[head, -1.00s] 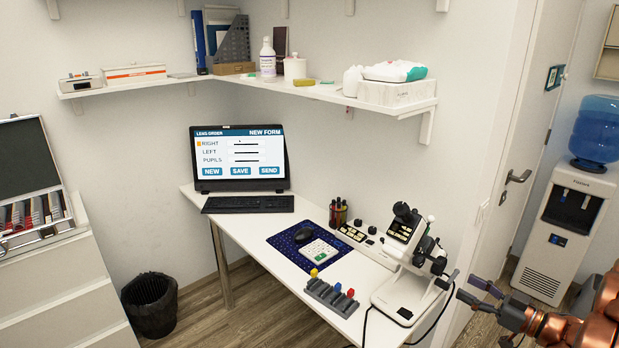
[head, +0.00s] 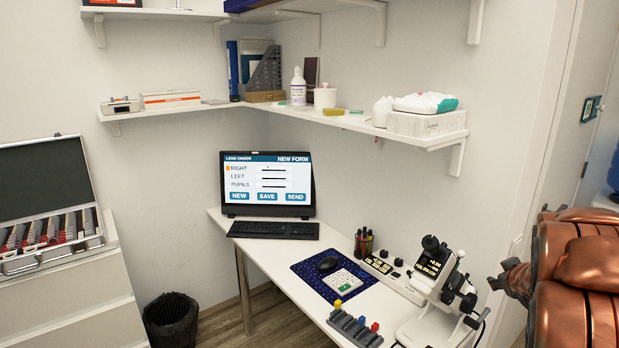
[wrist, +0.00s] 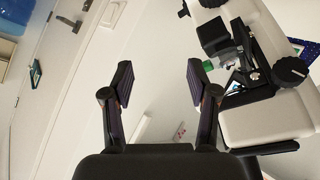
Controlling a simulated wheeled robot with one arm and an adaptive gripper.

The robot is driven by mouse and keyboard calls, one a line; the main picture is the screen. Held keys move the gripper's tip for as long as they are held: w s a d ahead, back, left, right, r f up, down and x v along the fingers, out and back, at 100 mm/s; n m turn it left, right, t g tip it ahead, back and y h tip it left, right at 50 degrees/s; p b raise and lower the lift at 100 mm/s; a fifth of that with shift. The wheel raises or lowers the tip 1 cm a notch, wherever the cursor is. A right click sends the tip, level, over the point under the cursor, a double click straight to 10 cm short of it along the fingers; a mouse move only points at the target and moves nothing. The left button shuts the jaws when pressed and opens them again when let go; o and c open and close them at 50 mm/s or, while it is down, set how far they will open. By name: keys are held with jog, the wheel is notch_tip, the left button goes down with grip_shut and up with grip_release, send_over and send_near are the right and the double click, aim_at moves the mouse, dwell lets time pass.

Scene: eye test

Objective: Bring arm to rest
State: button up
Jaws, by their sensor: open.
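My gripper (wrist: 163,85) is open in the wrist view, with its two dark ridged fingers spread apart. Only pale wall shows between the fingertips, and nothing is held. In the head view my copper-coloured arm (head: 580,262) is folded up large at the right edge; the fingers cannot be made out there. The white and black optical instrument (head: 433,290) stands on the right end of the desk, left of my arm. It also shows in the wrist view (wrist: 268,122), to the right of the right finger.
The white desk (head: 285,270) holds a monitor (head: 266,184), a keyboard (head: 273,230) and a blue mat (head: 305,272). Loaded wall shelves (head: 290,112) run above it. A lens case (head: 45,195) lies open on drawers at left. A door handle (wrist: 70,24) shows upper left in the wrist view.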

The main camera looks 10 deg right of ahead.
jog(key=s+a+f+g+y, duration=0.1)
jog(key=s+a+g, duration=0.5)
jog(key=s+a, duration=1.1)
jog(key=s+a+f+m+g+y, duration=0.1)
jog(key=s+a+g+y, duration=0.3)
jog(key=s+a, duration=1.4)
jog(key=shift+s+a+f+m+g, duration=0.25)
jog(key=shift+a+f+g, duration=0.2)
jog(key=shift+f+g, duration=0.45)
jog(key=shift+r, duration=0.15)
jog(key=shift+c, duration=0.3)
